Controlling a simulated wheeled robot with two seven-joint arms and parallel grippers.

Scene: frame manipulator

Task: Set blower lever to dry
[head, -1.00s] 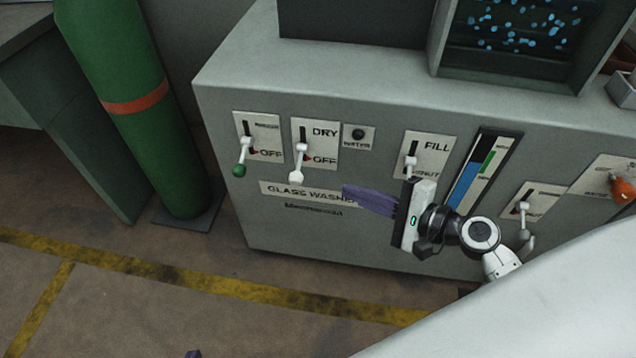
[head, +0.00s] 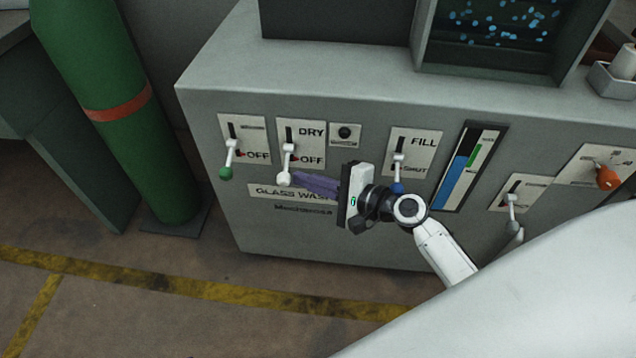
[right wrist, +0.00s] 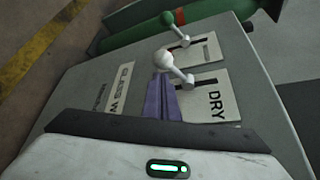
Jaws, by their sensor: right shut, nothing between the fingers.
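The blower lever (head: 285,179) has a white ball knob and sits on the plate marked DRY at the top and OFF at the bottom. Its handle points down, by the OFF mark. In the right wrist view, its knob (right wrist: 163,60) is just beyond my fingertips. My right gripper (head: 298,179) has purple fingers pressed together, with nothing between them. The tips are just right of the knob in the head view; I cannot tell whether they touch it. The closed fingers also show in the right wrist view (right wrist: 158,84). My left gripper is not in view.
A green-knobbed lever (head: 226,172) stands close left of the blower lever. A blue-knobbed FILL lever (head: 398,187) is to the right, behind my wrist. A green cylinder (head: 125,110) stands left of the grey cabinet (head: 215,100). The floor in front is clear.

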